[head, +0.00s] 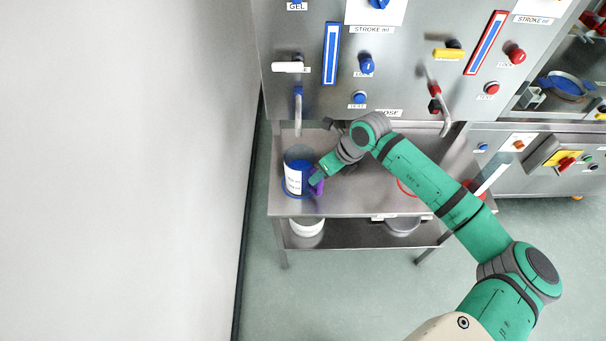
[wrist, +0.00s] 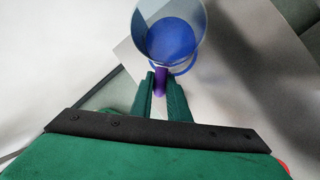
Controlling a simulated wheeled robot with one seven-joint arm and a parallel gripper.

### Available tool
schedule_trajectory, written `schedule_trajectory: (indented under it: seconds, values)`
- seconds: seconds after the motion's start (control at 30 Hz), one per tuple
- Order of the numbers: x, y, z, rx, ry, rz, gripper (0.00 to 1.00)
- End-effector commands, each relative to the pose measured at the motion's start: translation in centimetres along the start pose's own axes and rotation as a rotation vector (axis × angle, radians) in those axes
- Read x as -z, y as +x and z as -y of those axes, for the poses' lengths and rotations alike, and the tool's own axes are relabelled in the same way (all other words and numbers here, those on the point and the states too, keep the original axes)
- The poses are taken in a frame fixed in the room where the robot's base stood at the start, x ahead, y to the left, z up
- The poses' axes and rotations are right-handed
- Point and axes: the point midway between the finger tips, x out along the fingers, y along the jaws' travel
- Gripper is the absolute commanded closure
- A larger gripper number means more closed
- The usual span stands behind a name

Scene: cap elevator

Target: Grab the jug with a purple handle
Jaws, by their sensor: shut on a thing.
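The jug (head: 293,177) is a clear container with a white label and blue contents. It stands at the left of the metal shelf, under the left spout. Its purple handle (head: 318,186) faces right, towards my arm. In the wrist view the jug (wrist: 170,35) is seen from above with blue inside, and the purple handle (wrist: 160,82) lies between my fingers. My gripper (wrist: 160,80) is shut on the handle. In the head view my gripper (head: 318,175) reaches the jug from the right. A blue ring shows around the jug's base.
A metal panel (head: 400,75) with knobs, buttons and spouts stands behind and above the shelf (head: 350,200). A red ring (head: 405,187) lies on the shelf, partly behind my arm. A white tub (head: 306,228) and a grey pan (head: 402,227) are on the lower shelf. A white wall is on the left.

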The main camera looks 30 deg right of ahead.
Motion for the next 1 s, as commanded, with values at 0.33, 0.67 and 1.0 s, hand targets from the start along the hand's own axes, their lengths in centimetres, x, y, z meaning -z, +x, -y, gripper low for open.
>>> schedule_trajectory:
  seconds: [0.33, 0.67, 1.0]
  values:
    - [0.1, 0.1, -0.1, -0.002, 0.002, -0.004, 1.00]
    - [-0.3, -1.0, -0.2, 0.000, 0.001, -0.003, 1.00]
    - [-2.6, -6.4, -1.3, 0.002, -0.001, 0.000, 1.00]
